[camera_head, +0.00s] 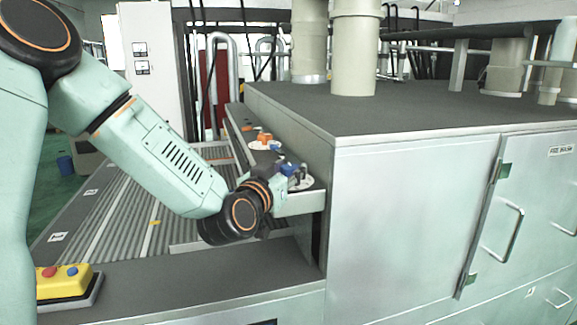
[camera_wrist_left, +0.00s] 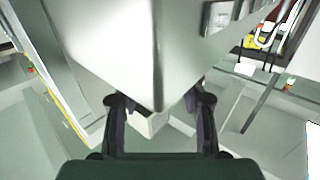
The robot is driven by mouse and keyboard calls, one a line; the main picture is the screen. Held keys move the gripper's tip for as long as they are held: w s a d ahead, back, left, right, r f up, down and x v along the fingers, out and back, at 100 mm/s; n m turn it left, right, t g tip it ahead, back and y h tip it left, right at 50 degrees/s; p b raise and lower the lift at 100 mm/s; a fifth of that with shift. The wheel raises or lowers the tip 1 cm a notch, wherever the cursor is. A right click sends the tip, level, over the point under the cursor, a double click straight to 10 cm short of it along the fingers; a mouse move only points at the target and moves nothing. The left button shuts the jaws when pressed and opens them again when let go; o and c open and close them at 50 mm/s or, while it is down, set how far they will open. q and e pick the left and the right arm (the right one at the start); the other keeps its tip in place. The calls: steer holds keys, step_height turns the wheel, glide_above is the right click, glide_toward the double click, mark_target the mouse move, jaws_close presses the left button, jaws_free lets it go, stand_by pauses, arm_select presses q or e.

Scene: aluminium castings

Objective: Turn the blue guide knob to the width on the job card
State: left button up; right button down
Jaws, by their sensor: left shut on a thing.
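My left gripper (camera_head: 294,173) reaches in from the left to the side panel beside the roller conveyor. It is shut on a blue knob (camera_head: 287,169), which stands over a round white dial (camera_head: 304,185). The gripper's dark fingers partly cover the knob, so its pointer and setting cannot be read. In the left wrist view the two fingers of the left gripper (camera_wrist_left: 160,112) stand apart below a large pale surface, and the knob is not clear there. My right gripper is not in view. No job card can be made out.
An orange knob (camera_head: 264,137) on another white dial stands just behind, with a small blue part near it. A grey cabinet (camera_head: 400,215) blocks the right side. A yellow button box (camera_head: 63,281) sits at the front left.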

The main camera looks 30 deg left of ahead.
arm_select(q)
steer(key=shift+a+r+m+h+p, duration=0.15)
steer(key=shift+m+h+p, duration=0.4)
steer(key=shift+h+p, duration=0.4)
steer(key=shift+a+r+m+h+p, duration=0.15)
steer(key=shift+m+h+p, duration=0.4)
steer(key=shift+h+p, duration=0.35)
steer(key=shift+m+h+p, duration=0.45)
steer(key=shift+m+h, duration=0.25)
steer(key=shift+h, duration=0.25)
steer(key=shift+f, duration=0.1)
steer(key=o, duration=0.8)
steer(key=shift+c, duration=0.2)
steer(key=o, duration=0.4)
steer(key=shift+s, duration=0.4)
steer(key=shift+w+f, duration=0.15)
steer(key=shift+w, duration=0.2)
